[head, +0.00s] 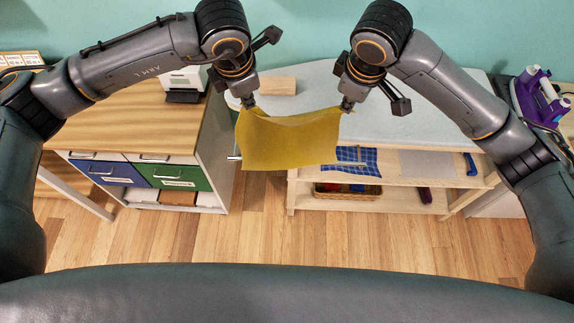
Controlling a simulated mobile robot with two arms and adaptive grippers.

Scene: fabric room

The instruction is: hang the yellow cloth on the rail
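The yellow cloth (289,142) is spread between my two grippers, its top edge sagging a little and its lower part hanging down. My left gripper (249,104) is shut on its upper left corner. My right gripper (346,107) is shut on its upper right corner. A metal rail (235,158) shows its end just left of the cloth, in front of the ironing table. Most of the rail is hidden behind the cloth, and I cannot tell whether the two touch.
The pale-topped table (420,116) stands behind, with a blue checked cloth (362,161), a grey cloth (428,164) and a basket (345,191) at its shelves. A wooden cabinet (130,118) with blue and green drawers stands at left. The floor (255,232) in front is clear.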

